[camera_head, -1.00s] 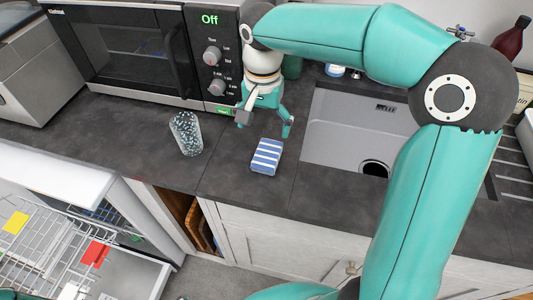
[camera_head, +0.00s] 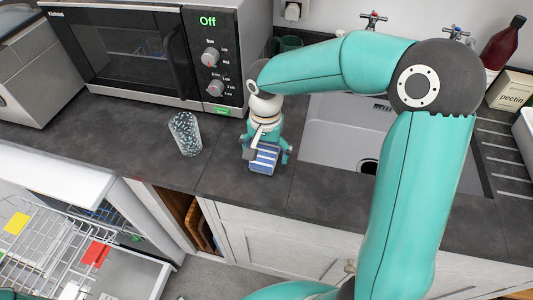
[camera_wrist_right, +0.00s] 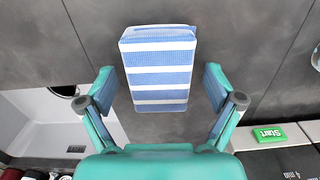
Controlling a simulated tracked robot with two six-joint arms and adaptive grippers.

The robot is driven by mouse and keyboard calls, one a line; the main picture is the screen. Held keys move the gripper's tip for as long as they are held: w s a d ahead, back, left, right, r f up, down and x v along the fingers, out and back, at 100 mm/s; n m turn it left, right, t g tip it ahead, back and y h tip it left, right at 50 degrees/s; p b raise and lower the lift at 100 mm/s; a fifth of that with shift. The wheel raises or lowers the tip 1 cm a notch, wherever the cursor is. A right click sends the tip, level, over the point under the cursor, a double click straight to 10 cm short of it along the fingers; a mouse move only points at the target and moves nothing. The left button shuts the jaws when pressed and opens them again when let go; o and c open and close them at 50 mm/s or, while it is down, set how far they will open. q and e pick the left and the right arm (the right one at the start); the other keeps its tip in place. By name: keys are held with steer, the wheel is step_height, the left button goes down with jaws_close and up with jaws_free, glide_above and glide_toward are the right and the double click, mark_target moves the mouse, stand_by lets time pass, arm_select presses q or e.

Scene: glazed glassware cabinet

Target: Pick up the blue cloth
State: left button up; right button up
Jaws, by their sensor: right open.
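The blue cloth (camera_head: 264,157) is a folded block with blue and white stripes, lying on the dark countertop between the glass and the sink. In the right wrist view the cloth (camera_wrist_right: 160,68) lies between and slightly ahead of the fingertips, with a gap on both sides. My right gripper (camera_head: 267,157) is open above the cloth and hides part of it; in the wrist view both fingers of the gripper (camera_wrist_right: 160,91) are spread apart. My left gripper is not in view.
A patterned glass (camera_head: 185,134) stands left of the cloth. A microwave (camera_head: 150,55) is behind, and a sink (camera_head: 335,135) is to the right. An open dishwasher rack (camera_head: 60,250) is at lower left. The countertop (camera_head: 100,135) near its front edge is clear.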

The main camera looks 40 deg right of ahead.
mark_target(266, 151)
steer(key=shift+c, duration=0.4)
steer(key=c, duration=1.1)
steer(key=shift+r, duration=0.1)
step_height(266, 151, up, 20)
steer(key=shift+f+p, duration=0.1)
steer(key=shift+p, duration=0.35)
steer(key=o, duration=0.3)
steer(key=shift+c, duration=1)
